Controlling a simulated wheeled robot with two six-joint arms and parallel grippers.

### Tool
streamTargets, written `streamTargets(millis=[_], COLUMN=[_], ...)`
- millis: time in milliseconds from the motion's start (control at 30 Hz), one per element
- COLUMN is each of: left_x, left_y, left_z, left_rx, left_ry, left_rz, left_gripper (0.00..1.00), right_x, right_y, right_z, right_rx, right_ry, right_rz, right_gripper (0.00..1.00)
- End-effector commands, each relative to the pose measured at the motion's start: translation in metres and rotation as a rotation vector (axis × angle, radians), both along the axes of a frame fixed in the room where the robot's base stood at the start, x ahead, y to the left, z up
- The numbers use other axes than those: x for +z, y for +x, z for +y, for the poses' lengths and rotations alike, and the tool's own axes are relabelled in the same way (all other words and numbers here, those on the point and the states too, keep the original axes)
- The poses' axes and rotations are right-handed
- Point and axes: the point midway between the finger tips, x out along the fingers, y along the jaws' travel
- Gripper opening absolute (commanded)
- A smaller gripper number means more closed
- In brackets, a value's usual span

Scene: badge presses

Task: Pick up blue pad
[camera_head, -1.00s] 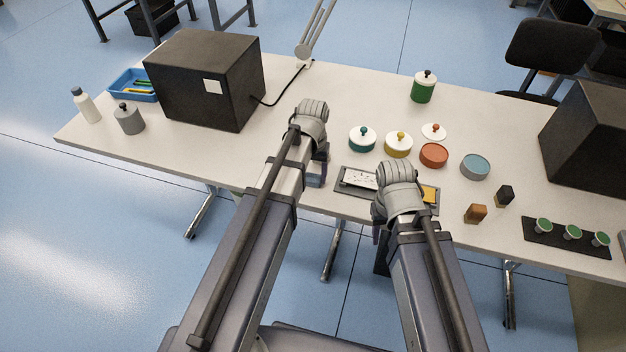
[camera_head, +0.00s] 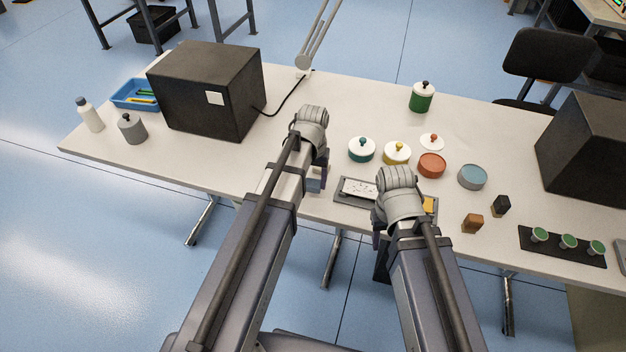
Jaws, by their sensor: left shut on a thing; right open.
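My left gripper (camera_head: 320,172) is at the table's front edge, left of the dark tray (camera_head: 352,203), its fingers mostly hidden by its own wrist. It is shut on a small blue-grey block (camera_head: 314,184), which looks like the blue pad; only part of it shows. My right gripper (camera_head: 378,228) is open at the tray's front edge, and its wrist covers the middle of the tray. A white patterned card (camera_head: 358,189) lies in the tray's left part. A yellow pad (camera_head: 429,204) shows at the tray's right end.
Teal (camera_head: 361,150), yellow (camera_head: 397,153), orange (camera_head: 431,165) and blue (camera_head: 472,177) round tins stand behind the tray. Brown (camera_head: 472,223) and black (camera_head: 501,205) stamps stand to its right. A big dark box (camera_head: 205,90) stands left.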

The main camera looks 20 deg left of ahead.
Motion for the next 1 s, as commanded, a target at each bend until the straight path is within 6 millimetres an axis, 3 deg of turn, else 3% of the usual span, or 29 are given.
streamTargets(millis=[33,400,567,833,867,1000], left_x=[0.014,0.070,0.079,0.078,0.078,0.078], left_y=[0.000,0.000,0.000,0.000,0.000,0.000], left_z=[0.000,0.000,0.000,0.000,0.000,0.000], left_rx=[0.000,0.000,0.000,0.000,0.000,0.000], left_ry=[0.000,0.000,0.000,0.000,0.000,0.000], left_rz=[0.000,0.000,0.000,0.000,0.000,0.000], left_gripper=[0.09,0.09,0.09,0.09,0.60,0.44], right_x=[0.014,0.070,0.079,0.078,0.078,0.078], right_y=[0.000,0.000,0.000,0.000,0.000,0.000], right_z=[0.000,0.000,0.000,0.000,0.000,0.000], right_rx=[0.000,0.000,0.000,0.000,0.000,0.000], right_ry=[0.000,0.000,0.000,0.000,0.000,0.000], right_rz=[0.000,0.000,0.000,0.000,0.000,0.000], right_gripper=[0.50,0.50,0.50,0.50,0.50,0.50])
